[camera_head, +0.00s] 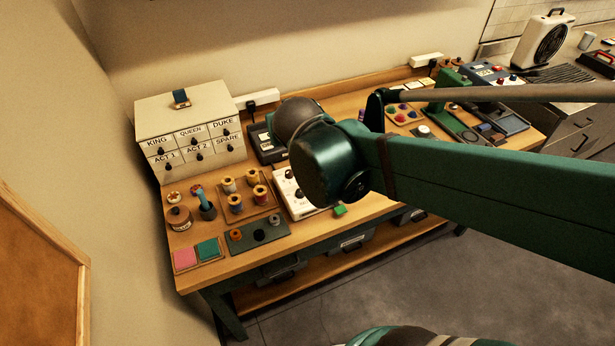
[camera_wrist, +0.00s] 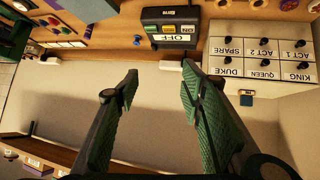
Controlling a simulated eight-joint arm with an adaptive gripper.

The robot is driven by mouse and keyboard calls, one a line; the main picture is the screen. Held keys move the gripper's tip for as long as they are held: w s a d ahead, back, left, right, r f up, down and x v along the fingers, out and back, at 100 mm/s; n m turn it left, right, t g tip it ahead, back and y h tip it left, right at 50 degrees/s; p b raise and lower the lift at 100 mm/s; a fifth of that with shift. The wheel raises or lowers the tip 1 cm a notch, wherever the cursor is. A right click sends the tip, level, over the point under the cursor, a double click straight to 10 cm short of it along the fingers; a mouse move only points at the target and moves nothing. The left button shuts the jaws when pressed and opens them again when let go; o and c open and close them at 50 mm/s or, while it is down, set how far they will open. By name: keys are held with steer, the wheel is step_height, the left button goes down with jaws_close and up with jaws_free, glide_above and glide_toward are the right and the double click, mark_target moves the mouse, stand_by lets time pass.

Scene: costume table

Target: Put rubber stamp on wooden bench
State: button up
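The wooden bench (camera_head: 235,264) runs along the wall, crowded with small items; its top also shows upside down in the wrist view (camera_wrist: 118,35). A small blue piece with a tan part (camera_head: 181,98) lies on top of the white drawer cabinet and also shows in the wrist view (camera_wrist: 246,98); it may be the rubber stamp. A blue-handled upright item (camera_head: 206,206) stands at the bench's left and could also be a stamp; I cannot tell which. My gripper (camera_wrist: 158,78) is open and empty, fingers wide apart. In the head view my arm hides it.
The labelled drawer cabinet (camera_head: 190,130) stands at the back left. Spools on a board (camera_head: 247,199), pink and green pads (camera_head: 186,258), a white control box (camera_head: 288,190) and a dark switch box (camera_wrist: 173,30) crowd the bench. A narrow front strip is bare.

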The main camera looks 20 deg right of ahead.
steer(key=s+a+f+n+g+y, duration=0.1)
steer(key=s, duration=0.7)
steer(key=s+a+f+g+y, duration=0.1)
steer(key=s+f+y, duration=0.1)
steer(key=s, duration=0.6)
steer(key=shift+s+a+f+n+g, duration=0.25)
steer(key=shift+s+a+n+g, duration=0.05)
steer(key=shift+s+n+g, duration=0.1)
steer(key=o, duration=0.4)
steer(key=shift+w, duration=0.15)
